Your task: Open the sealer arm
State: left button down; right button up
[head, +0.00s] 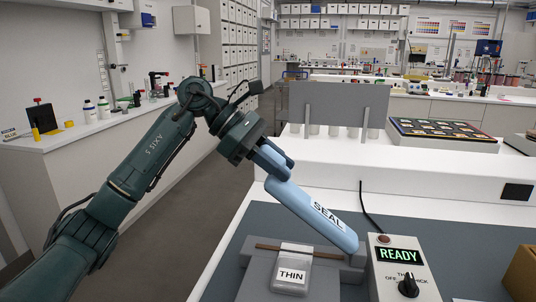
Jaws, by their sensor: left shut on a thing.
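The sealer arm (312,211) is a light blue bar marked SEAL. It is tilted, with its left end raised and its right end low near the grey sealer base (253,282). My left gripper (277,164) is shut on the raised left end. Below the arm, a brown strip (275,250) crosses the base. The arm's hinge cannot be made out clearly. My right gripper is not in view.
A control box (388,280) right of the sealer shows READY in green and has a black knob (408,286). A brown box (523,272) stands at the right edge. Behind are a grey panel (338,104) and a tray of coloured pieces (442,131).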

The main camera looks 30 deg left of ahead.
pick_arm(q)
jog(key=shift+d+r, duration=0.15)
jog(key=shift+r, duration=0.1)
jog(key=c, duration=1.1)
grip_release()
jog(key=v, duration=1.3)
jog(key=shift+r, duration=0.1)
